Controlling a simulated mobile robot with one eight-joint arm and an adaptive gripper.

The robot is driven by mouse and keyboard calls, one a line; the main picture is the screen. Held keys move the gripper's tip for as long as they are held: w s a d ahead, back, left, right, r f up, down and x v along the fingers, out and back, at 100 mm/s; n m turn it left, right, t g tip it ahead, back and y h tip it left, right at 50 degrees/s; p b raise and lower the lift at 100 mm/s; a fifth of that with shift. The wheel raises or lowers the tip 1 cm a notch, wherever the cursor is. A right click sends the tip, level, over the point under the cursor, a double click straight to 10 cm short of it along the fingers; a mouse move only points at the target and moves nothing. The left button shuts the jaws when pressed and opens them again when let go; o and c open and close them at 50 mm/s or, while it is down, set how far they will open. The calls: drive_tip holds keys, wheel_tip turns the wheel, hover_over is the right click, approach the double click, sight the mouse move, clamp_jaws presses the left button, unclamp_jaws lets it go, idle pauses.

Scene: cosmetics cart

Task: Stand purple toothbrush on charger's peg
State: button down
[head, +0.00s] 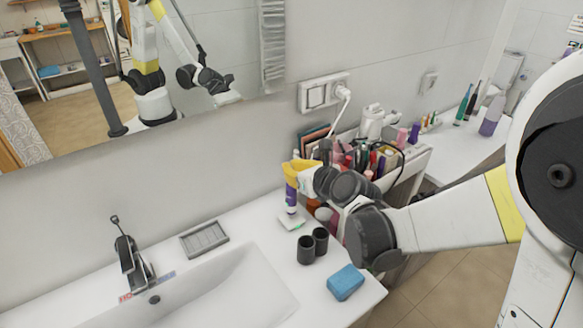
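The purple toothbrush (291,198) is upright near the wall behind the basin, with its lower end at the small white charger (292,222). I cannot tell whether it is seated on the peg or just above it, as the peg is hidden. My gripper (291,172), with yellow fingers, reaches in from the right and is closed around the toothbrush's upper part. My arm's dark wrist joints cover the area just right of it.
Two dark cups (306,249) and a blue sponge (345,282) stand near the counter's front right. A grey soap dish (204,239) and the tap (132,262) are left. A crowded cosmetics cart (412,163) lies behind my arm. A white socket (323,92) is on the wall.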

drive_tip(key=shift+f+b, duration=1.3)
idle(0.4)
drive_tip(key=c, duration=1.5)
unclamp_jaws()
drive_tip(key=shift+c, duration=0.2)
drive_tip(key=shift+r, duration=0.1)
drive_tip(key=v, duration=1.2)
drive_tip(key=s+d+f+n+g+h, duration=0.1)
drive_tip(key=s+d+n, duration=0.5)
drive_tip(key=n, duration=0.9)
drive_tip(key=s+d+f+n+g+h, duration=0.2)
drive_tip(key=s+d+n+h, duration=0.3)
drive_tip(key=s+n, duration=0.6)
drive_tip(key=d+n+g, duration=0.1)
drive_tip(key=n, duration=0.2)
drive_tip(key=shift+s+d+f+n+g+h, duration=0.25)
drive_tip(key=shift+d+n+g+h, duration=0.05)
drive_tip(key=shift+n+h, duration=0.1)
